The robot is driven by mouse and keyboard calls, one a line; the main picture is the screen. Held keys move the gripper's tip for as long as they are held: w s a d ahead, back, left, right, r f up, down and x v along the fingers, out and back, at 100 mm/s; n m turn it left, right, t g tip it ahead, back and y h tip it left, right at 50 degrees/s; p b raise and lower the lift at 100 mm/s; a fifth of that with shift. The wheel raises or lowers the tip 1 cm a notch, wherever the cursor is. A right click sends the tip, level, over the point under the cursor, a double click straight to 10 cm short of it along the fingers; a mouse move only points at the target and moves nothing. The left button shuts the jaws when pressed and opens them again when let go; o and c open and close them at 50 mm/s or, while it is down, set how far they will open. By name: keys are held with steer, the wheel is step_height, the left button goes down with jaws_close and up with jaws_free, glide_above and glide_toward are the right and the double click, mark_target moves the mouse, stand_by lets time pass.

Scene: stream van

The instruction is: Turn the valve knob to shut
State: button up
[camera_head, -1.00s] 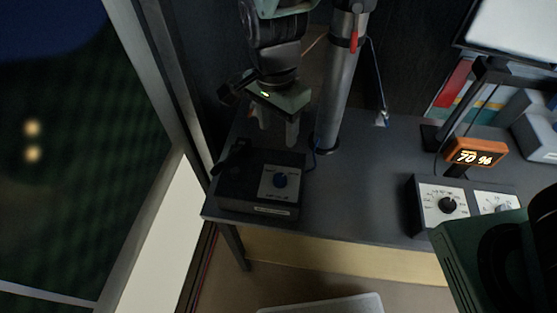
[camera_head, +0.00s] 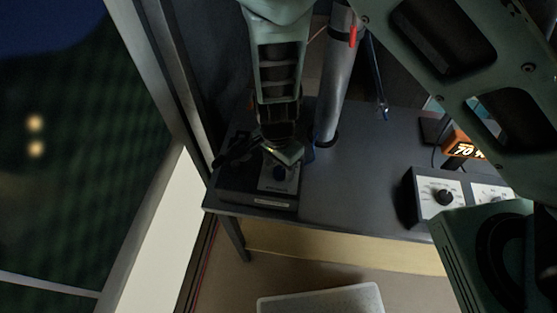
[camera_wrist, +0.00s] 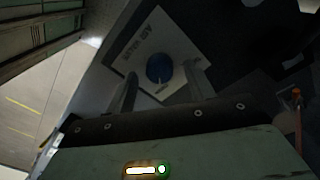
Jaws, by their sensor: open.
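The blue valve knob (camera_head: 280,173) sits on a pale plate on top of a dark box (camera_head: 232,188) at the table's left end. In the wrist view the knob (camera_wrist: 159,68) is round, with a light pointer mark toward the lower edge, on a white plate (camera_wrist: 150,38) with lettering. My gripper (camera_head: 281,164) is right over the box, close above the knob. In the wrist view my gripper (camera_wrist: 160,80) is open, with one finger on each side of the knob. I cannot tell whether either finger touches it.
A grey pole (camera_head: 336,90) stands just right of the box. A panel with a black knob (camera_head: 445,197) is farther right, with an orange display (camera_head: 460,142) behind it. The table between is clear. A window frame runs along the left.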

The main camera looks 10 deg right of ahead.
steer(key=shift+f, duration=0.5)
steer(key=c, duration=1)
